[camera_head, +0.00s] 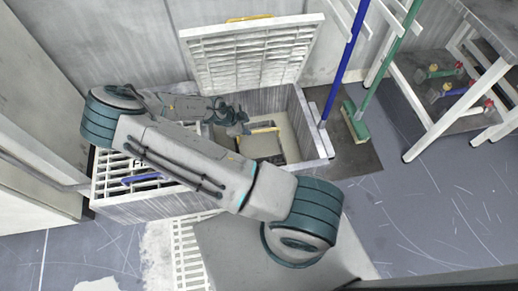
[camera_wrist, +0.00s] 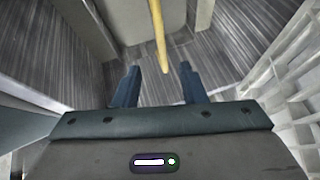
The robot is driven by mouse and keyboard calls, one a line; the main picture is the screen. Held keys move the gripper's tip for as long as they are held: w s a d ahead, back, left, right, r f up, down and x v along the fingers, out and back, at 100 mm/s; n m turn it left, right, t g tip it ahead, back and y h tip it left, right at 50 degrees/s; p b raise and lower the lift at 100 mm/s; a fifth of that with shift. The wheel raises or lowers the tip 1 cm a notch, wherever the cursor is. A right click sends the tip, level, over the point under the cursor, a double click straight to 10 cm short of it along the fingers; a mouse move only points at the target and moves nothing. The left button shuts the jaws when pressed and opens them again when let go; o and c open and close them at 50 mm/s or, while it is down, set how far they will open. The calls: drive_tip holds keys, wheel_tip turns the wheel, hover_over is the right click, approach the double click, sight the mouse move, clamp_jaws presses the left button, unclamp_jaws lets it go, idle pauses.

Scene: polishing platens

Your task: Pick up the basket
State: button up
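The basket (camera_head: 262,146) is a pale container down inside the open floor pit, with a yellow bar handle (camera_head: 265,130) across its top. My gripper (camera_head: 243,122) is over the pit, just left of the handle. In the wrist view the two dark fingers of my gripper (camera_wrist: 159,72) are apart. The yellow handle (camera_wrist: 158,35) runs from the top edge down to the gap between the fingertips. Nothing is clamped, and I cannot tell whether a finger touches the handle. The pale basket (camera_wrist: 145,18) shows partly behind it. My arm hides the left part of the pit.
A blue brush (camera_head: 319,118) and a green brush (camera_head: 355,122) stand at the right.

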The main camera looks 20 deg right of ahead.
sight(258, 132)
drive_tip(key=b+x, duration=0.3)
drive_tip(key=x, duration=0.4)
drive_tip(key=shift+d+f, duration=0.15)
drive_tip(key=shift+f, duration=0.15)
drive_tip(key=shift+b+x, duration=1.55)
drive_tip(key=shift+x, duration=1.25)
drive_tip(key=shift+w+d+f, duration=0.1)
drive_tip(key=shift+w+f, duration=0.05)
drive_tip(key=shift+f, duration=0.05)
clamp_jaws()
